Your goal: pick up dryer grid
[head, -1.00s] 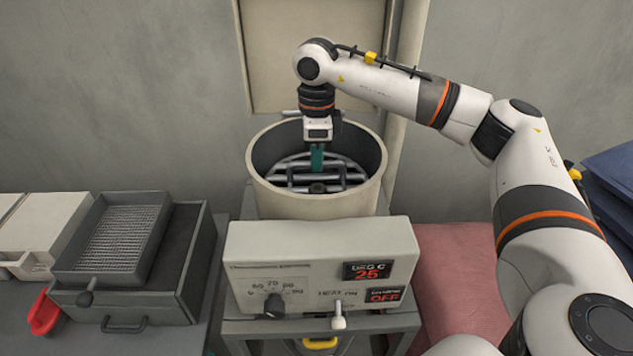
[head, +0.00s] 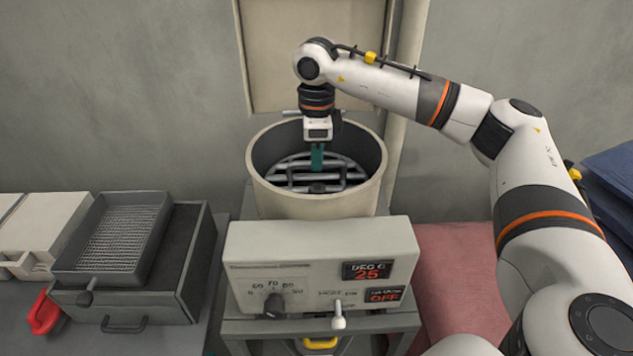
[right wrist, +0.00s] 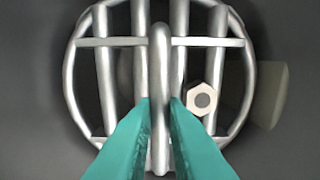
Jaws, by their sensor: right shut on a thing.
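The dryer grid (head: 290,171) is a round grey metal grid of parallel bars with a raised handle. It sits inside the cream round drum of the dryer (head: 315,203). My right gripper (head: 317,160) reaches straight down into the drum. In the right wrist view the teal fingers of my right gripper (right wrist: 160,108) are shut on the grid's upright handle bar (right wrist: 160,60). The grid's ring and bars (right wrist: 72,75) show below the fingers, with a hex nut (right wrist: 204,99) beside the handle. My left gripper is not in view.
A control box (head: 320,250) with a dial, a "25" display, an "OFF" display and a switch stands in front of the drum. A grey tray with mesh (head: 120,238) rests on a dark box at left. A red scoop-like object (head: 45,315) lies near it. A pink surface (head: 460,280) is at right.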

